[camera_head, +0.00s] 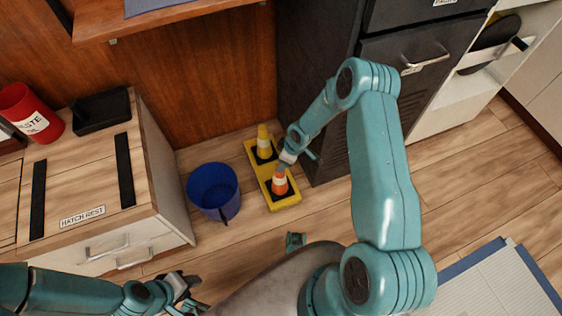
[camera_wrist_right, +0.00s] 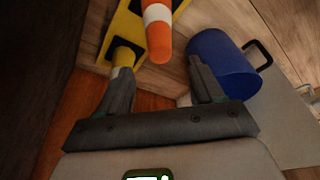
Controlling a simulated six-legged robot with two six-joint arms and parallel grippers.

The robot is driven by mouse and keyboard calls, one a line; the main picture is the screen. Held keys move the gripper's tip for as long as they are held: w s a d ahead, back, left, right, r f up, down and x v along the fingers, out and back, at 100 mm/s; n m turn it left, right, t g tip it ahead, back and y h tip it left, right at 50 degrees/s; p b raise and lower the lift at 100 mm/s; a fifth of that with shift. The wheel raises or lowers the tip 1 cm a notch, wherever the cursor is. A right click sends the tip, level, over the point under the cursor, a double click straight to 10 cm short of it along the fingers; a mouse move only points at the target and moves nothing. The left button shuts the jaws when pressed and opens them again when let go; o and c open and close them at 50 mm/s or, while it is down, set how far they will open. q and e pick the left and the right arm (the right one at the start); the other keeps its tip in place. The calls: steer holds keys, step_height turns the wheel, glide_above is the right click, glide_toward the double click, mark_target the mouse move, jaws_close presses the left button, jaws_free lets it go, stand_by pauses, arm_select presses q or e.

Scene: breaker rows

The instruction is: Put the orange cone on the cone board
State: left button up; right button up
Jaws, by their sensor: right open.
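The orange cone (camera_head: 279,183), with a white band, stands upright on a dark square of the yellow cone board (camera_head: 286,206) on the floor. My right gripper (camera_head: 285,161) is just above the cone, partly hidden by its own arm. In the right wrist view the gripper (camera_wrist_right: 162,82) is open and empty. The orange cone (camera_wrist_right: 157,38) shows beyond its fingertips, apart from them. The board (camera_wrist_right: 122,27) is behind it. My left gripper (camera_head: 188,290) is open and empty at the bottom left, away from the cone.
A yellow cone (camera_head: 264,143) stands on the board's far square. A blue bucket (camera_head: 214,190) is close left of the board. A wooden cabinet (camera_head: 165,200) is further left, and a dark cabinet (camera_head: 315,70) stands behind right. Floor in front of the board is clear.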

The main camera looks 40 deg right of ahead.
steer(key=a+p+v, duration=0.1)
steer(key=p+v, duration=0.1)
steer(key=v, duration=0.3)
steer(key=s+a+r+m+g+y, duration=0.2)
steer(key=s+a+m, duration=0.6)
steer(key=s+a, duration=1)
steer(key=shift+s+a+r+m, duration=0.2)
steer(key=shift+a+r+m, duration=0.15)
steer(key=shift+a, duration=0.35)
steer(key=shift+r, duration=0.15)
step_height(320, 180, up, 28)
steer(key=p, duration=2.7)
steer(key=shift+p, duration=0.35)
